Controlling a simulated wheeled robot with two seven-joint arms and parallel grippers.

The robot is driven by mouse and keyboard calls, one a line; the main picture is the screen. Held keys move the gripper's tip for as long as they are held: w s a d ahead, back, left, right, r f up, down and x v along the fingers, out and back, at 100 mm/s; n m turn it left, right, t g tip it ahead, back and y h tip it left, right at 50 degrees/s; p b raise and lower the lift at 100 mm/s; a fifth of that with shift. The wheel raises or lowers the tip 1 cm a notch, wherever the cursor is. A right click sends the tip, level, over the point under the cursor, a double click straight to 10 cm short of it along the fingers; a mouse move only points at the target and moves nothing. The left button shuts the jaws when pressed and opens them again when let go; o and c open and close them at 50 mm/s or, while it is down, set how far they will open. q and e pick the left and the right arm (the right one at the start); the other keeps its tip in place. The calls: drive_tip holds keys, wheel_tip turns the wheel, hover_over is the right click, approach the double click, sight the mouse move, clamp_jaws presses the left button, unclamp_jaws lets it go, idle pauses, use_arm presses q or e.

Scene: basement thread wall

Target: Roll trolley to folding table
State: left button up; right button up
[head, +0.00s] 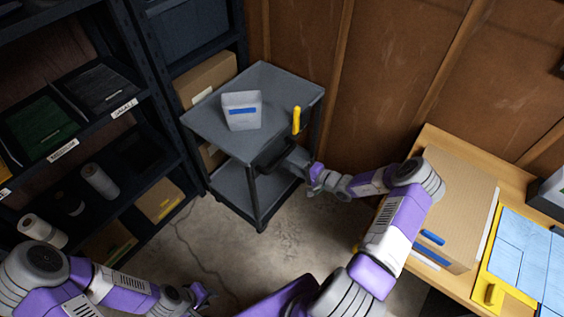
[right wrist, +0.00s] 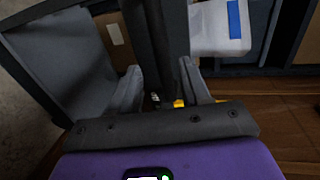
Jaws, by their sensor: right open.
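The trolley (head: 212,120) is a grey two-shelf cart with dark posts, standing upright beside the dark shelving. A grey-white bin (head: 241,117) with a blue label stands on its top shelf, and a yellow tool (head: 296,119) stands at its right edge. A black handle (head: 270,158) sticks out at the near right side. My right gripper (head: 290,160) is at the handle; in the right wrist view, its open fingers (right wrist: 160,80) lie either side of a dark bar, contact unclear. My left gripper (head: 203,297) is low at the bottom, away from the trolley; its jaws are too small to read.
A wooden table (head: 436,142) at the right holds a cardboard box (head: 455,195) and a yellow-and-blue case (head: 520,258). Dark shelving (head: 135,60) with bins and rolls fills the left. Bare concrete floor (head: 285,235) lies between trolley and table.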

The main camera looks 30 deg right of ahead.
sight(282, 159)
drive_tip(key=b+x, duration=0.1)
drive_tip(key=x, duration=0.6)
drive_tip(key=shift+w+d+r+b, duration=0.1)
drive_tip(key=shift+w+d+b, duration=0.05)
drive_tip(key=shift+w+b, duration=0.2)
drive_tip(key=shift+s, duration=0.1)
drive_tip(key=shift+c, duration=0.4)
clamp_jaws()
